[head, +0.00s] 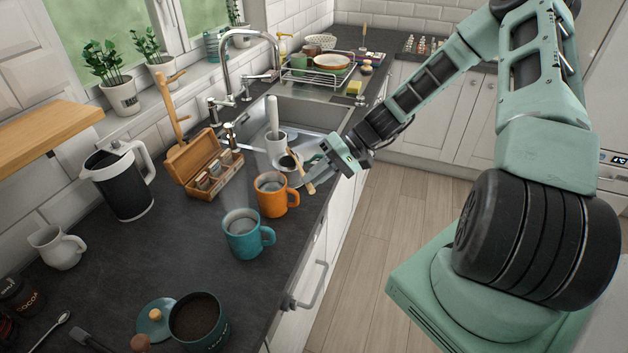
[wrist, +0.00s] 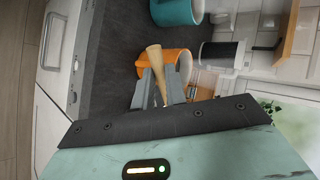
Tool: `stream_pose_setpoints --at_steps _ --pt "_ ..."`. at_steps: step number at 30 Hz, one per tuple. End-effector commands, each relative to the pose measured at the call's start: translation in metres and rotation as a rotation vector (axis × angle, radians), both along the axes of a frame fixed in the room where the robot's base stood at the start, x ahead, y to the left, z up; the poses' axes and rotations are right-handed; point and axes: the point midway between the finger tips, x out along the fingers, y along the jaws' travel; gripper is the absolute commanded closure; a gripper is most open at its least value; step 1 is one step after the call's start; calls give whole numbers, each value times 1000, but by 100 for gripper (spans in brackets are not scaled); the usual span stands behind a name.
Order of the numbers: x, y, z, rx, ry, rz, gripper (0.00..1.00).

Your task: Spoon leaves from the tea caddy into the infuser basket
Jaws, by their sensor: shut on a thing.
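My gripper (head: 306,172) is shut on a slim wooden piece (head: 301,174), which looks like a spoon handle. It is held just behind the orange mug, over the worktop near the sink. The wrist view shows the wooden piece (wrist: 156,66) upright between the two fingers. A teal tin full of dark leaves (head: 199,318), which looks like the tea caddy, stands open at the front. Its teal lid (head: 156,316) lies beside it. A dark round opening (head: 289,161) shows beside the gripper, partly hidden; I cannot tell whether it is the infuser basket.
A steaming orange mug (head: 273,190) and a steaming teal mug (head: 242,235) stand between the tin and my gripper. A wooden box of packets (head: 205,164) and a black kettle (head: 124,186) stand behind.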

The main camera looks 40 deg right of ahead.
Motion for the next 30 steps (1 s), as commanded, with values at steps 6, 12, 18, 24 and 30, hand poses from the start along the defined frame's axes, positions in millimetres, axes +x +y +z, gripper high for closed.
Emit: stream_pose_setpoints --at_steps 6,12,18,24,30 --pt "0 -1 -6 94 -27 -2 100" --pt "0 -2 -9 179 -49 -2 100" --pt "0 -2 -12 260 -72 -2 100" --pt "-1 -3 -15 340 -94 -2 100" --pt "-1 -4 -17 417 -116 -2 100"
